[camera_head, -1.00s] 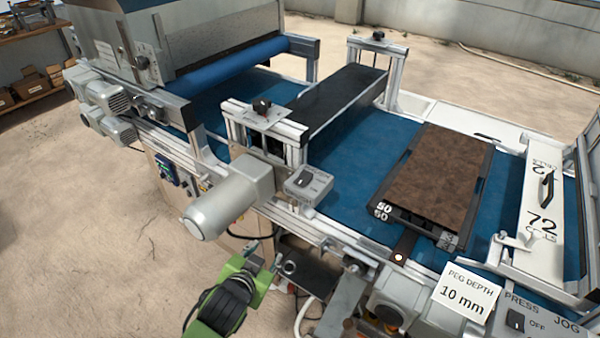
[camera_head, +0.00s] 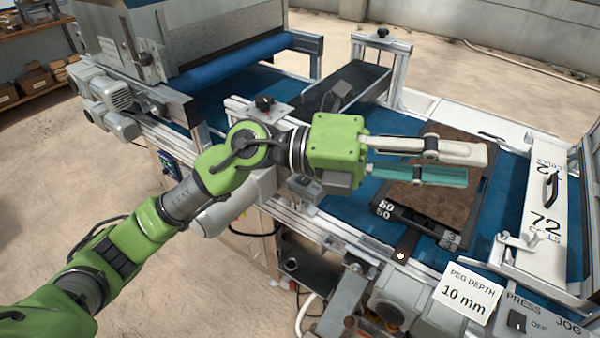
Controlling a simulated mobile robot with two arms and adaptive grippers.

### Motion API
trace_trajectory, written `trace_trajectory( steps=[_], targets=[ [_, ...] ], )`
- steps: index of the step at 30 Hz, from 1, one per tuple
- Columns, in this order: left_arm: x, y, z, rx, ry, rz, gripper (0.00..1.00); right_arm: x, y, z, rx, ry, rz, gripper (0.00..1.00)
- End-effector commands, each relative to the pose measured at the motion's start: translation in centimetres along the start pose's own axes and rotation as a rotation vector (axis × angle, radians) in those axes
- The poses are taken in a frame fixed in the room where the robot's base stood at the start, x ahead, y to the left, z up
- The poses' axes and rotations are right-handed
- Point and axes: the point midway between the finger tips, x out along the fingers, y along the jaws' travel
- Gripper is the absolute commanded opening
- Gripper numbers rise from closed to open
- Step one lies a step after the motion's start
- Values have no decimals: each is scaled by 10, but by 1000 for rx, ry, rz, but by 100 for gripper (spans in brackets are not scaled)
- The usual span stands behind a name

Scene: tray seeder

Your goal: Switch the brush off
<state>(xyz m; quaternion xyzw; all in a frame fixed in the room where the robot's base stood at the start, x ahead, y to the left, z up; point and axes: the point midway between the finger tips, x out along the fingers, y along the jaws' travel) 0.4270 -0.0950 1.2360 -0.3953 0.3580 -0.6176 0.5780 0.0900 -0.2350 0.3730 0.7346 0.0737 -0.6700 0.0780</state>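The brush is a long black housing (camera_head: 361,80) across the blue belt, with metal posts at both ends. Its grey switch box (camera_head: 304,190) is on the near rail below the brush. My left gripper hides most of the box, so its knob and label cannot be read. My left gripper (camera_head: 477,165) reaches in from the left above the rail, its fingers pointing right over the soil tray. The fingers, one pale and one teal, are apart with nothing between them. My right gripper is not in view.
A soil-filled tray (camera_head: 387,213) lies on the blue belt (camera_head: 502,210). A press/jog panel (camera_head: 540,325) and a "PEG DEPTH 10 mm" card (camera_head: 468,292) are at the lower right. A hopper machine (camera_head: 215,45) stands at the upper left.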

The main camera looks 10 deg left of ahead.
Motion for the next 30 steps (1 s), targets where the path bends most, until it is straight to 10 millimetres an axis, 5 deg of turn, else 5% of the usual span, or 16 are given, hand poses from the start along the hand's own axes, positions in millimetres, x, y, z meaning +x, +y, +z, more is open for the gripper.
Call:
trace_trajectory(
  steps=[5, 9, 13, 18, 23, 30],
  targets=[
    [-29, 64, -10, 169, 226, 400, 38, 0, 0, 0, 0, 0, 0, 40],
    [-88, 108, 10, 246, 331, 755, 38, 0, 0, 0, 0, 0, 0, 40],
    [-158, 126, 39, 268, 364, 1075, 38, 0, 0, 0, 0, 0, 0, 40],
    [-229, 121, 67, 250, 349, 1363, 38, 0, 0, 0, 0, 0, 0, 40],
    [-256, 117, 76, 233, 337, 1466, 38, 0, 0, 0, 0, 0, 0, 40],
    [-256, 144, 73, 227, 341, 1471, 38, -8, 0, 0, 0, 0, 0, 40]
  ],
)
